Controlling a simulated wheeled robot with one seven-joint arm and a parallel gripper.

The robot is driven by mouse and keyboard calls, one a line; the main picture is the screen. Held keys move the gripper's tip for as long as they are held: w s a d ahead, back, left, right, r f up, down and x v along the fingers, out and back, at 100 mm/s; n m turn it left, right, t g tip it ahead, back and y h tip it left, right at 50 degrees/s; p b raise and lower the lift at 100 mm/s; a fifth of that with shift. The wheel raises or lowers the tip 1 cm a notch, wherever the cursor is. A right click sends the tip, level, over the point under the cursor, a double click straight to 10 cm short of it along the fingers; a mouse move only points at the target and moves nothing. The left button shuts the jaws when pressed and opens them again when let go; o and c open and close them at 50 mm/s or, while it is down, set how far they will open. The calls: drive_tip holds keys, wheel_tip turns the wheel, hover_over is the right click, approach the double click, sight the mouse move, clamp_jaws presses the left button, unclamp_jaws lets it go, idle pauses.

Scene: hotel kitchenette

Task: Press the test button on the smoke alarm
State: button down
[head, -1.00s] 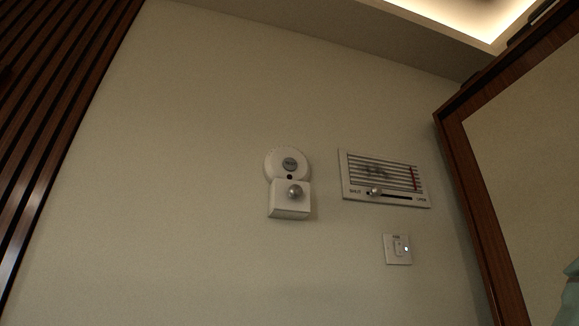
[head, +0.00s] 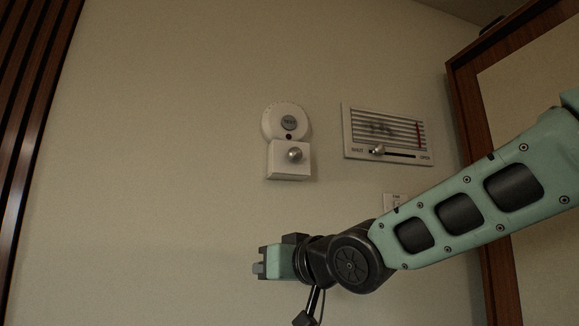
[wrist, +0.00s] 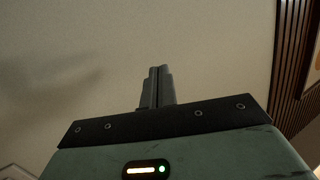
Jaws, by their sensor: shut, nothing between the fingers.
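The smoke alarm (head: 272,124) is a round white disc on the wall, left of centre in the head view. Its grey round test button (head: 288,122) faces out, with a small dark dot below it. A white box with a silver knob (head: 294,155) sits directly under the disc. My gripper (head: 258,270) is below the alarm in the head view, pointing left, apart from it. In the wrist view my gripper's fingers (wrist: 158,88) are together and empty, in front of bare wall. The alarm does not show in the wrist view.
A vent panel (head: 416,139) with a slider knob is on the wall right of the alarm. A wood-framed panel (head: 470,118) stands at right, dark slats (head: 38,90) at left. The wall left of the alarm is clear.

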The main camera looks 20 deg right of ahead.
sight(289, 122)
drive_tip(key=s+d+r+n+t+y+p, duration=0.1)
drive_tip(key=d+r+t+y+p, duration=0.1)
drive_tip(key=r, duration=1.4)
drive_tip(key=s+d+r+n+t+y+p, duration=0.1)
drive_tip(key=d+r+t+y, duration=0.3)
drive_tip(key=r, duration=1.1)
drive_tip(key=shift+s+d+r+n+t+p, duration=0.3)
drive_tip(key=shift+d+r+n+t+p, duration=0.15)
drive_tip(key=shift+d+p, duration=0.5)
drive_tip(key=shift+w+d, duration=0.1)
drive_tip(key=shift+w+p, duration=1.65)
drive_tip(key=shift+w, duration=2.7)
drive_tip(key=shift+w+f, duration=0.1)
drive_tip(key=shift+w, duration=0.3)
